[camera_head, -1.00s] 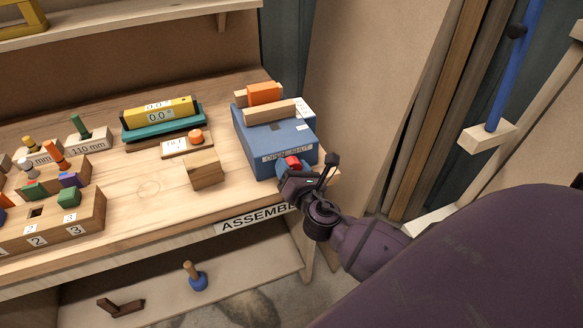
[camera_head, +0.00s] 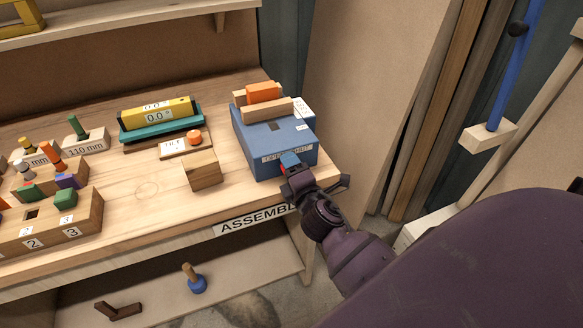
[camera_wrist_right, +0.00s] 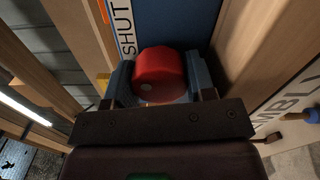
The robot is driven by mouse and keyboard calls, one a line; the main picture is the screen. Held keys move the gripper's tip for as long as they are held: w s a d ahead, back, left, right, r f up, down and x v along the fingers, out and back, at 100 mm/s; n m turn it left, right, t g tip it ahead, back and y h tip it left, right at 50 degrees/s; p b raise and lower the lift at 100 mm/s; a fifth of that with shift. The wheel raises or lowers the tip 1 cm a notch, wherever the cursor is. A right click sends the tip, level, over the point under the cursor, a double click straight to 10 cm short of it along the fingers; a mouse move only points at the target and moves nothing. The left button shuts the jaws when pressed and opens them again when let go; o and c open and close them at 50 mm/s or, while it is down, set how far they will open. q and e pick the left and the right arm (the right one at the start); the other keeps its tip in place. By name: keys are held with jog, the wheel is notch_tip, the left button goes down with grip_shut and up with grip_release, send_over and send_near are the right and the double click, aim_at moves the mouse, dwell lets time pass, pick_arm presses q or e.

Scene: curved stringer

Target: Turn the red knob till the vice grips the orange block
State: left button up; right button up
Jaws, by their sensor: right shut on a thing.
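The vice is a blue box (camera_head: 262,142) at the right end of the workbench, with "OPEN" and "SHUT" on its front label. The orange block (camera_head: 263,92) stands on top between two wooden jaws; the front jaw (camera_head: 267,111) is nearer me. I cannot tell whether both jaws touch the block. My right gripper (camera_head: 293,167) is at the vice's front and mostly hides the knob there. In the right wrist view the red knob (camera_wrist_right: 158,72) sits between the two blue fingers of my right gripper (camera_wrist_right: 160,82), which is shut on it. My left gripper is out of view.
A wooden block (camera_head: 202,170) and a board with an orange knob (camera_head: 193,137) are left of the vice. A yellow level (camera_head: 157,112) lies farther back. The bench's front edge, labelled "ASSEMBL", runs just below my right gripper.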

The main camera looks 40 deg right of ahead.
jog(key=m, duration=0.4)
jog(key=shift+m+p, duration=0.4)
jog(key=m+p, duration=0.1)
jog(key=m, duration=0.3)
jog(key=shift+r+m+p, duration=0.1)
jog(key=shift+m+p, duration=0.2)
jog(key=m+p, duration=0.2)
jog(key=m, duration=0.2)
jog(key=shift+m+p, duration=0.4)
jog(key=shift+m, duration=0.6)
jog(key=o, duration=0.9)
jog(key=shift+o, duration=0.2)
jog(key=shift+s, duration=0.1)
